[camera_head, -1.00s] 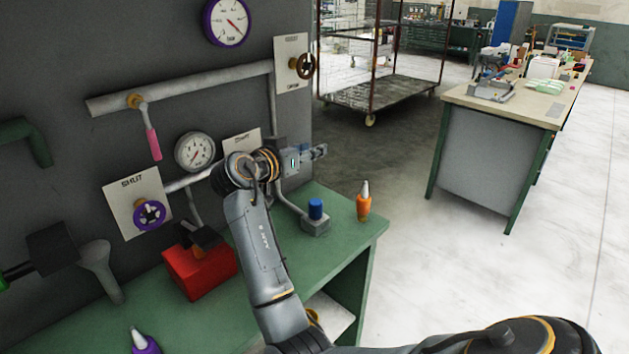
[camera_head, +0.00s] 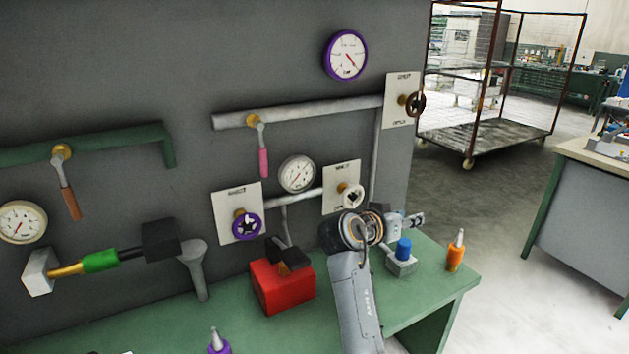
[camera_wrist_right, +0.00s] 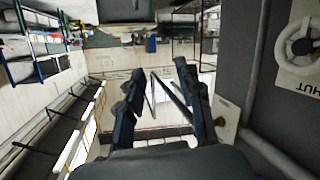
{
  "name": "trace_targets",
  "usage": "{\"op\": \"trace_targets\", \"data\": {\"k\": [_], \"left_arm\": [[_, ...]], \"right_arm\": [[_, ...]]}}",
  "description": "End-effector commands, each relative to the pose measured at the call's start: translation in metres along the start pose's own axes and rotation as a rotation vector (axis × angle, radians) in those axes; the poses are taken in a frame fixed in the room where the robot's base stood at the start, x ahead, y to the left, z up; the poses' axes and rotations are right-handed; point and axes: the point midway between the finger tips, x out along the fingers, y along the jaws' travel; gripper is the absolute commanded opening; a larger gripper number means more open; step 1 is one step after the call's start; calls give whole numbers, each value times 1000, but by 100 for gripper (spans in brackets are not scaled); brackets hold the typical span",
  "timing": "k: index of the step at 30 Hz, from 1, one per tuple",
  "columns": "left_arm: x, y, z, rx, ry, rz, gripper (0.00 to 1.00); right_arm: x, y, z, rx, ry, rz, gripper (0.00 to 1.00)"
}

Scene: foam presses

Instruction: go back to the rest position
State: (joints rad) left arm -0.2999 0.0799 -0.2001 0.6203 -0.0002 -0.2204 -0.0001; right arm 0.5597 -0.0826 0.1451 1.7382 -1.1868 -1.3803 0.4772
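My right arm rises from the bottom of the head view, in front of the bench. My right gripper (camera_head: 414,220) points right, above the grey box with the blue button (camera_head: 403,248). In the right wrist view its two dark fingers (camera_wrist_right: 160,72) stand apart with nothing between them, and the floor and far room show beyond. My left gripper is in neither view.
A grey panel carries gauges (camera_head: 297,174), a purple handwheel (camera_head: 247,226), a white handwheel (camera_head: 351,196) and a pink lever (camera_head: 263,160). The green bench (camera_head: 225,315) holds a red box (camera_head: 283,287) and an orange bottle (camera_head: 455,252). Open floor lies right.

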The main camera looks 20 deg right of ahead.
Motion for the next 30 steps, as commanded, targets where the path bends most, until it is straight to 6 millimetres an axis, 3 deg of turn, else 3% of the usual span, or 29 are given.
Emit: {"op": "trace_targets", "data": {"k": [4, 7, 11, 14, 18, 21, 24, 30], "left_arm": [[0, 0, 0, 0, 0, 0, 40], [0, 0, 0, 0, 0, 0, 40], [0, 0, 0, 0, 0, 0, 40], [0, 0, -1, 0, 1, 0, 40], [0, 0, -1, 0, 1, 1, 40], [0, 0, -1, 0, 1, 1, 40], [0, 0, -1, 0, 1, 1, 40], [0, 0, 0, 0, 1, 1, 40]], "right_arm": [[0, 0, 4, -6, -4, -5, 36], [0, -1, 27, -43, -28, -38, 36], [-6, 0, 88, -145, -96, -142, 36], [-21, 4, 148, -253, -168, -262, 36], [-57, 17, 227, -410, -277, -450, 36], [-90, 32, 276, -517, -354, -589, 36], [-121, 48, 312, -601, -420, -706, 36], [-174, 78, 357, -716, -522, -885, 36]]}}
